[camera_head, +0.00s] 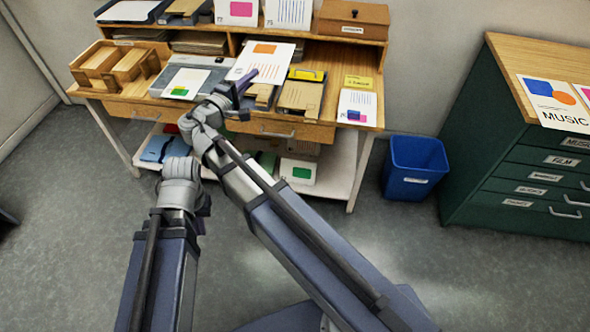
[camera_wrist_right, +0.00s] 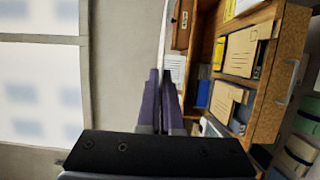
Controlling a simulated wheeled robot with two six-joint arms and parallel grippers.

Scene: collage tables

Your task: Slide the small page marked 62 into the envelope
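A white page (camera_head: 264,49) with an orange block and lines of print is held tilted above the desk; I cannot read its number. My right gripper (camera_head: 246,80) is at its lower left edge. In the right wrist view the fingers (camera_wrist_right: 160,78) are close together, with the page (camera_wrist_right: 167,40) seen nearly edge-on at their tips. A tan envelope (camera_head: 300,97) with a yellow top lies on the desk, right of the gripper. Another tan envelope (camera_head: 262,97) lies partly behind the gripper. My left gripper (camera_head: 203,203) is low in front of the desk, its fingers mostly hidden.
A page with a green block (camera_head: 181,92) lies on a grey device at left. A page with coloured blocks (camera_head: 357,107) lies at the desk's right end. A wooden sorter (camera_head: 99,62) stands at far left. A blue bin (camera_head: 414,166) and green cabinet (camera_head: 522,190) stand right.

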